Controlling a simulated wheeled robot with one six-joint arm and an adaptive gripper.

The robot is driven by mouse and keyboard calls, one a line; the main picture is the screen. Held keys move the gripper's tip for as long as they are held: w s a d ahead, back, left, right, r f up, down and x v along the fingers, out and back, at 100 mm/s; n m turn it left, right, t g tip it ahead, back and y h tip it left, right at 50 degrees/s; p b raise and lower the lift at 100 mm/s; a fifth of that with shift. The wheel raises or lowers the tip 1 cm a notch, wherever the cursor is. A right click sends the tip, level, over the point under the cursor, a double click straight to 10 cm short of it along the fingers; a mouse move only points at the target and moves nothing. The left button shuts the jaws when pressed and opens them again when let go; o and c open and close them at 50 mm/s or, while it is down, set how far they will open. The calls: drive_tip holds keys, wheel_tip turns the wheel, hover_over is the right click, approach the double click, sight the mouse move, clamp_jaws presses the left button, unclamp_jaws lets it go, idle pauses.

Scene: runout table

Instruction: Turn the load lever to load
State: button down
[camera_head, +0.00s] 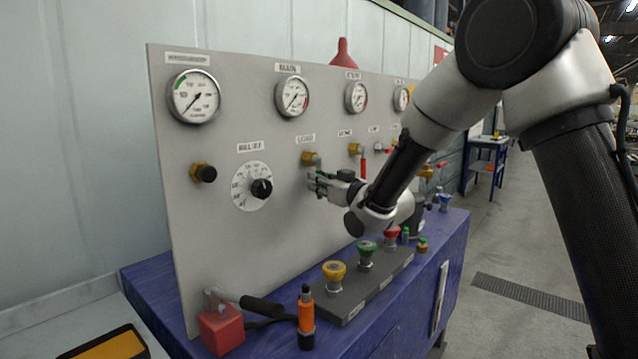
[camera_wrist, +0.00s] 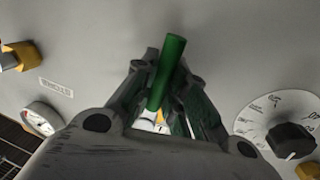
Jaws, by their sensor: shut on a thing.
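The load lever's green handle (camera_wrist: 170,62) stands between my fingertips in the wrist view, tilted a little, its free end sticking out beyond them. In the head view its brass valve body (camera_head: 311,158) sits on the grey panel under a label that seems to read LOAD. My gripper (camera_head: 318,184) is at the panel just below this valve, shut on the green handle. The fingers show on both sides of the handle in the wrist view (camera_wrist: 166,84). The handle is mostly hidden by the fingers in the head view.
The panel (camera_head: 225,100) carries several gauges, a black-knobbed dial (camera_head: 261,188) left of my gripper, and a red-handled valve (camera_head: 355,150) close on the right. Below stand yellow (camera_head: 334,271), green (camera_head: 367,247) and red (camera_head: 391,233) knobs and an orange-black tool (camera_head: 306,315).

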drive_tip(key=shift+w+d+r+n+g+y, duration=0.2)
drive_tip(key=shift+w+d+r+n+y, duration=0.65)
drive_tip(key=shift+n, duration=2.5)
drive_tip(key=shift+w+d+r+n+g+y, duration=0.3)
drive_tip(key=shift+w+r+n+y, duration=0.6)
drive_tip(key=shift+n, duration=2.5)
drive_tip(key=shift+w+d+r+n+g+y, duration=0.1)
drive_tip(key=shift+w+d+r+n+y, duration=0.75)
drive_tip(key=shift+n, duration=2.5)
drive_tip(key=shift+s+a+r+h, duration=0.25)
drive_tip(key=shift+s+r+h, duration=0.1)
drive_tip(key=shift+h, duration=0.15)
drive_tip(key=c, duration=1.4)
unclamp_jaws()
drive_tip(key=shift+c, duration=0.2)
drive_tip(key=v, duration=1.2)
